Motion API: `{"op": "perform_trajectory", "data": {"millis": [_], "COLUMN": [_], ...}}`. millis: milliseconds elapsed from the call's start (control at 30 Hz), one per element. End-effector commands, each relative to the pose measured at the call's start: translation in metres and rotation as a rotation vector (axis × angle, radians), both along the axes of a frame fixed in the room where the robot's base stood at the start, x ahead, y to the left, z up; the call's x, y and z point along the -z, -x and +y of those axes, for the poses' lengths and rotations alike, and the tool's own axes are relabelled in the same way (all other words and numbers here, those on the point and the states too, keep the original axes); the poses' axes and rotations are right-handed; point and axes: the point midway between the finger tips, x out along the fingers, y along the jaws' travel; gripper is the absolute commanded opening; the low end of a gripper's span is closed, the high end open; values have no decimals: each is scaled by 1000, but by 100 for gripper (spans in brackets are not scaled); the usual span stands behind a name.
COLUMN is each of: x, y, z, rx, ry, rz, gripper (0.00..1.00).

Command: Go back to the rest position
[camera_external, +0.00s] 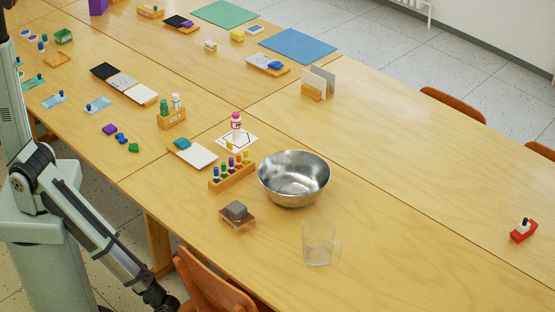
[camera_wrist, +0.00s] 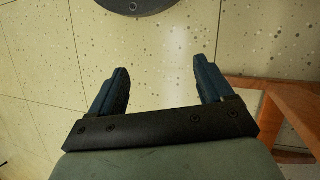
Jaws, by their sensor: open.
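My gripper (camera_wrist: 161,80) is open and empty in the wrist view, its two dark fingers spread apart above the speckled floor. In the external view my arm hangs down beside the table at the lower left, and its end is at the bottom edge, partly cut off and partly beside a chair. The gripper is clear of the tabletop and of everything on it.
A wooden chair (camera_external: 205,285) stands close to my arm's end; it also shows in the wrist view (camera_wrist: 285,105).

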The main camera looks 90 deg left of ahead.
Motion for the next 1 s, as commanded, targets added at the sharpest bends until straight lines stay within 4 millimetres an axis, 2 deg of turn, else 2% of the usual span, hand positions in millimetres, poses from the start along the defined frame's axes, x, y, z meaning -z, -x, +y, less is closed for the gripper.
{"op": "perform_trajectory", "data": {"millis": [33, 100, 300, 400, 633, 1000], "x": [-4, -11, -43, -59, -81, -82], "y": [24, 44, 83, 101, 126, 127], "z": [21, 43, 92, 110, 134, 135], "rx": [-44, -113, -318, -411, -549, -556], "ry": [-17, -47, -139, -183, -251, -255], "rz": [25, 44, 78, 95, 117, 119], "gripper": [80, 80, 80, 80, 80, 80]}}
